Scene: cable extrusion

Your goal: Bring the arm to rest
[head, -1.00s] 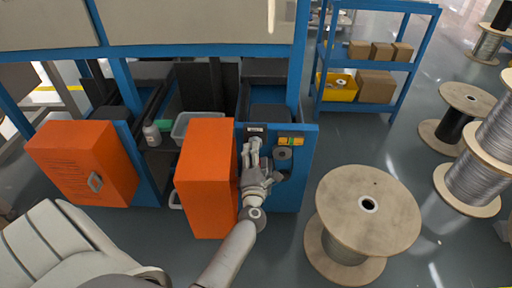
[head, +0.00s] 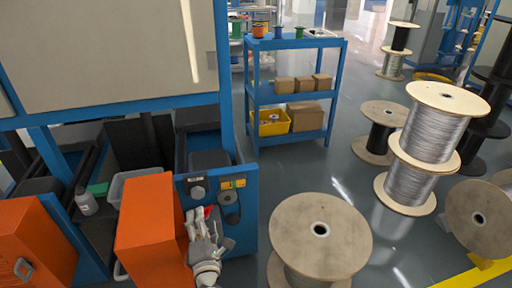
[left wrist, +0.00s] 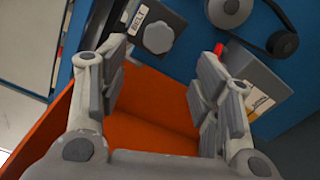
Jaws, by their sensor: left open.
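My left gripper (head: 200,226) is in front of the blue machine panel (head: 242,226) in the head view, near its knob and buttons. In the left wrist view the two fingers of the gripper (left wrist: 158,90) stand apart with nothing between them. Beyond them are a grey knob (left wrist: 158,37) next to a label reading BELT, and a red part (left wrist: 219,50) beside the right finger. The fingers appear apart from the knob. My right gripper is in neither view.
An open orange door (head: 147,235) stands just left of the gripper. A large wooden spool (head: 290,220) stands on the floor to the right. A blue shelf (head: 292,97) with boxes is behind. Several wire spools (head: 430,135) stand at the right.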

